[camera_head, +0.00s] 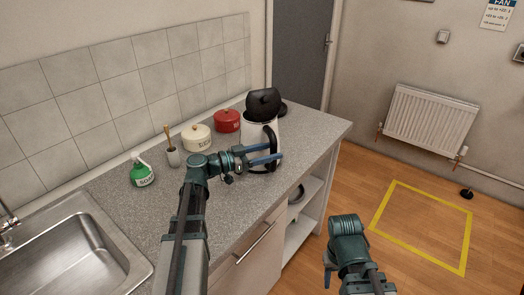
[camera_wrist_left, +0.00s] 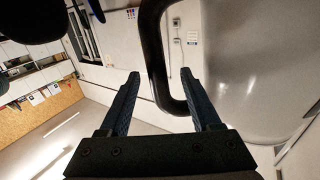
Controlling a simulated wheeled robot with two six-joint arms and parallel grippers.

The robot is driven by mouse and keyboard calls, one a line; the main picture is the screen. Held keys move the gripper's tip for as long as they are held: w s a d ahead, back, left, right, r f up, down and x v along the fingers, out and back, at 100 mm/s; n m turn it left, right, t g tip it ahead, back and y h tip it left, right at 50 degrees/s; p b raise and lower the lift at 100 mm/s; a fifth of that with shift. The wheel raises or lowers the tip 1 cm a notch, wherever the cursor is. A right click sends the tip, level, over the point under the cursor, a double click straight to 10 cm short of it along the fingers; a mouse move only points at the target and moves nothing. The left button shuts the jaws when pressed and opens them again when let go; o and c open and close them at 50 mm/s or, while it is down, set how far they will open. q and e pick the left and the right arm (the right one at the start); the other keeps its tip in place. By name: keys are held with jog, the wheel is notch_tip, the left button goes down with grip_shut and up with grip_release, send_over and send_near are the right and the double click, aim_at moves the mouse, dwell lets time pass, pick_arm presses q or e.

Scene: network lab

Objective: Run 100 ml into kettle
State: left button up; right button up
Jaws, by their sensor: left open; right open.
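A white kettle (camera_head: 258,136) with a black top (camera_head: 263,103) and black handle stands upright near the counter's right end. The lid seems raised. My left gripper (camera_head: 275,154) is open at the handle. In the left wrist view, the handle (camera_wrist_left: 153,50) passes between the two parted fingers of the left gripper (camera_wrist_left: 160,74), with the kettle's pale body (camera_wrist_left: 245,70) to the right. The sink (camera_head: 85,262) is at the lower left, with a metal tap (camera_head: 6,225) partly cut off by the edge. My right gripper (camera_head: 329,274) is low beside the counter, partly hidden, holding nothing visible.
A red canister (camera_head: 227,121), a cream canister (camera_head: 196,138), a brush in a holder (camera_head: 172,157) and a green soap bottle (camera_head: 142,175) stand along the wall side. The counter (camera_head: 135,218) between sink and kettle is mostly clear. The floor at right is open.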

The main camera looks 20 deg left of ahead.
pick_arm(q)
jog(key=x, duration=0.4)
jog(key=shift+w+d+r, duration=0.15)
jog(key=shift+d, duration=0.1)
grip_shut()
dwell(1.1)
